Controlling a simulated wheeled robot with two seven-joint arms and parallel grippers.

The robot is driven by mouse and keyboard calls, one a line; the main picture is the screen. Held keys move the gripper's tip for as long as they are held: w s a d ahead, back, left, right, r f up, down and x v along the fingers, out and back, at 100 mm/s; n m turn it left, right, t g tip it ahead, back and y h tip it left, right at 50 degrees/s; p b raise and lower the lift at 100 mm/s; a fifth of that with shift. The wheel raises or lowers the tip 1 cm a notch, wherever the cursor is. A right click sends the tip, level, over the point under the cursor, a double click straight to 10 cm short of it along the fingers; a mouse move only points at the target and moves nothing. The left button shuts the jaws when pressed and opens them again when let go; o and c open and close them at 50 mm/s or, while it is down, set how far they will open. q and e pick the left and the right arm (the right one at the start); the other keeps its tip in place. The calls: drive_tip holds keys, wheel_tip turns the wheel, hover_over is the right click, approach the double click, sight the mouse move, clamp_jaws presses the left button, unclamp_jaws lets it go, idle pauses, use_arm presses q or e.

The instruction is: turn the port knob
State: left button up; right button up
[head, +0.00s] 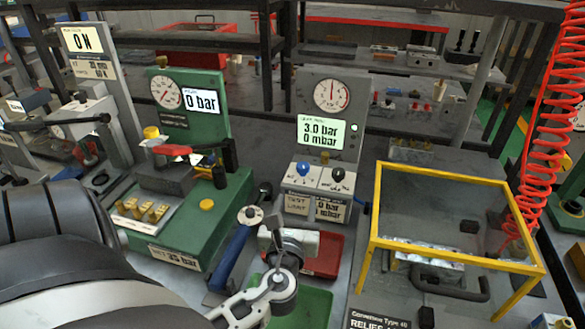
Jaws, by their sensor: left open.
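The front-right grey test stand holds two small knobs side by side, a blue knob (303,168) and a black knob (338,174), above labels. I cannot read which is marked port. Above them, a round gauge (333,96) and a display (322,133) reading 3.0 bar and 0 mbar stand on the same panel. My left gripper (285,238) is low in front of this stand, beside the red tray, apart from both knobs. It is open and I see nothing between its fingers; the fingertips are small and hard to make out. My right gripper is out of view.
A green stand (228,205) with a gauge and a 0 bar display is at left. A yellow-framed clear guard (440,205) stands at right. A red tray (325,258) and green tray (312,306) lie in front. A red coiled hose (550,110) hangs at far right.

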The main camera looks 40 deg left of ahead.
use_arm(q)
drive_tip(key=shift+v, duration=2.1)
